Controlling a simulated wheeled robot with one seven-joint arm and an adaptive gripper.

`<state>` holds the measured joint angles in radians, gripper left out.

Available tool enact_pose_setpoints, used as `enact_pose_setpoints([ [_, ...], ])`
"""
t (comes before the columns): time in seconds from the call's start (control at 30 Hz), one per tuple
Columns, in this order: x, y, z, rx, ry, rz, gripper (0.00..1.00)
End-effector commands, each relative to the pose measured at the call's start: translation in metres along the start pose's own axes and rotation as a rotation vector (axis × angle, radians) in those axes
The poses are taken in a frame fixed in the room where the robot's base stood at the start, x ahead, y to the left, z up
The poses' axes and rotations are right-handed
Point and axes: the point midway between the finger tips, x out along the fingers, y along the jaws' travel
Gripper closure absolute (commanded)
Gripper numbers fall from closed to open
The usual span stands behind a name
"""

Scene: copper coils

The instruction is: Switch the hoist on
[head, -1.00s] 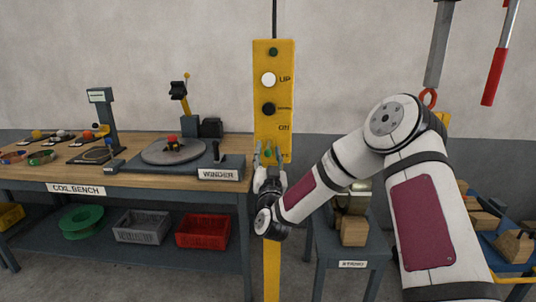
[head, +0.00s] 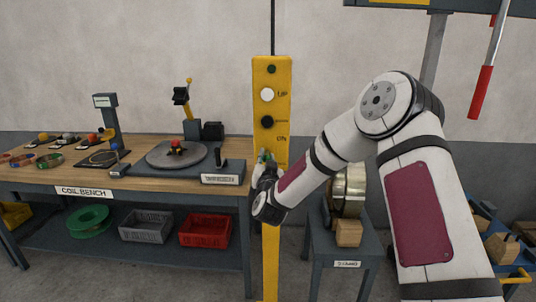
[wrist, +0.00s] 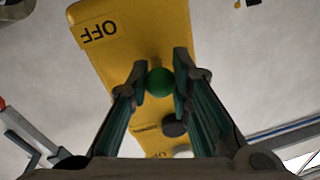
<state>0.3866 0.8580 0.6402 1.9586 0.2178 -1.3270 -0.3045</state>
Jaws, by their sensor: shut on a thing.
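The yellow hoist pendant (head: 265,82) hangs upright on a thin cable. It carries a small dark green round part (head: 271,69) at the top, then a white button (head: 267,94) marked UP, a black button (head: 267,122) and an ON label (head: 281,139). My gripper (wrist: 162,78) is shut on this knob, one finger on each side. In the head view my gripper (head: 263,160) covers the pendant's lower part.
The coil bench (head: 85,193) stands at left with a winder turntable (head: 176,156) and shelf bins. A small stand (head: 342,245) with a metal coil (head: 349,185) is right of the pendant, behind my arm. A red-handled lever (head: 482,92) hangs at upper right.

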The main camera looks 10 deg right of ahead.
Motion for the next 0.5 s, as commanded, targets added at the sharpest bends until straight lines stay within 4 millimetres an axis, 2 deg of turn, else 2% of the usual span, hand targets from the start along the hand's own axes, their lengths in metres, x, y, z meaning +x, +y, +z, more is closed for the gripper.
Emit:
enact_pose_setpoints([
  [0.03,-0.003,-0.003,-0.011,0.003,-0.034,0.009,1.0],
  [0.5,0.003,-0.007,-0.023,0.041,-0.361,0.092,1.0],
])
